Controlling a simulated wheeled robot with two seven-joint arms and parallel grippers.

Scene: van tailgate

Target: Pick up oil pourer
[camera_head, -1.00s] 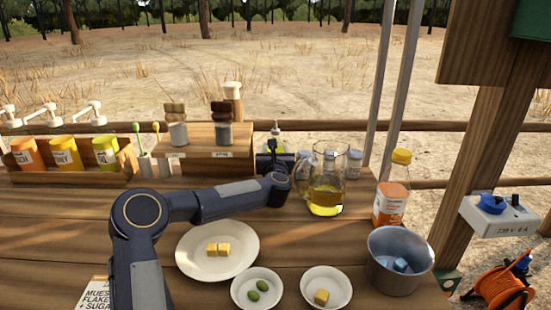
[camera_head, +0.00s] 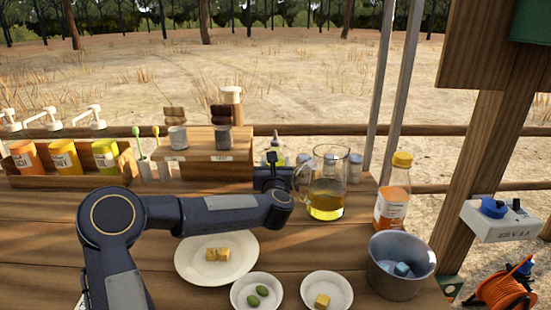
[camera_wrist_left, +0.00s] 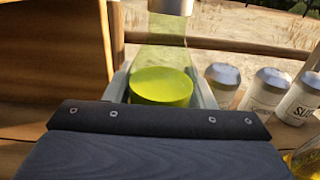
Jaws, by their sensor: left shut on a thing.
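The oil pourer (camera_head: 277,157) is a clear bottle with green-yellow oil and a thin spout, behind my left gripper in the head view. Its lower part is hidden there by the gripper. In the left wrist view the pourer (camera_wrist_left: 162,87) stands between the two fingers, with its metal collar cut by the top edge. My left gripper (camera_head: 272,172) is shut on the pourer. Whether the pourer's base touches the table cannot be seen. My right gripper is not in view.
A glass jug of oil (camera_head: 326,200) stands close to the right of my left gripper, with several lidded shakers (camera_wrist_left: 268,90) behind. A wooden rack (camera_head: 215,150) is close on the left. Plates, a metal pot (camera_head: 400,268) and an orange-labelled bottle (camera_head: 392,205) stand nearer and right.

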